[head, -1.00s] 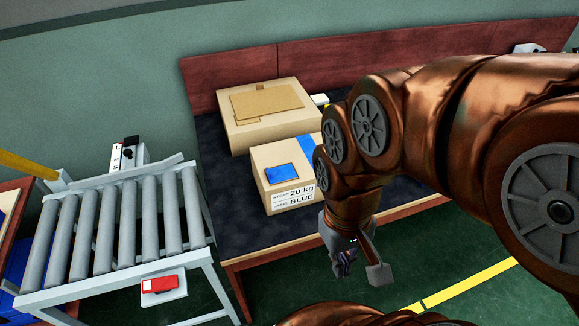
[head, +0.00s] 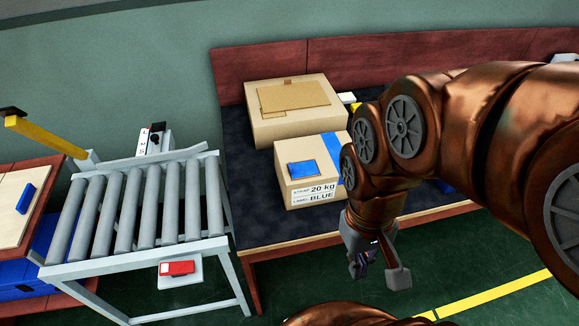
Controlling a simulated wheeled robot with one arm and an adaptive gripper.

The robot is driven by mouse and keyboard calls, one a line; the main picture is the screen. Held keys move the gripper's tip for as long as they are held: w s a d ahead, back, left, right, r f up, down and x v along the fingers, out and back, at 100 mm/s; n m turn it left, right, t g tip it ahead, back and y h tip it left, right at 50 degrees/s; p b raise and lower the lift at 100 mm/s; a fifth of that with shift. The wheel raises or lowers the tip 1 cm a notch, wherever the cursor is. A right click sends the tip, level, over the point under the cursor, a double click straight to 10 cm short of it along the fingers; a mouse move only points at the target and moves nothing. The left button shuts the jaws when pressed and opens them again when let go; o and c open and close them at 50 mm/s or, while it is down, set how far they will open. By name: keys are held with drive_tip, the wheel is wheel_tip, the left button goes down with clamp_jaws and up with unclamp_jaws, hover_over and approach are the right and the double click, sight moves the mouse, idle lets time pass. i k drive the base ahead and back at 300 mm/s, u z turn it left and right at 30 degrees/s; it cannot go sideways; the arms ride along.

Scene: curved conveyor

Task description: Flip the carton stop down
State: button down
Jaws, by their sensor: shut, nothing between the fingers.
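A yellow bar (head: 45,138) with a dark end, which looks like the carton stop, is at the far left of the head view. It slants up and left from a grey post at the back left corner of the roller conveyor (head: 140,257). My gripper (head: 378,268) hangs at the right, in front of the dark-topped table, pointing down. It is shut and empty, far from the yellow bar. Its fingertips are small and partly hard to make out.
A labelled carton (head: 312,170) and a larger carton (head: 292,108) stand on the dark-topped table (head: 262,225). A red switch (head: 178,268) is on the conveyor's front. A wooden surface with a blue block (head: 25,198) is at the left.

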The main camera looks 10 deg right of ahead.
sight(13, 115)
drive_tip(key=k, duration=0.6)
drive_tip(key=u, duration=0.8)
drive_tip(key=i, duration=1.15)
drive_tip(key=u, duration=0.25)
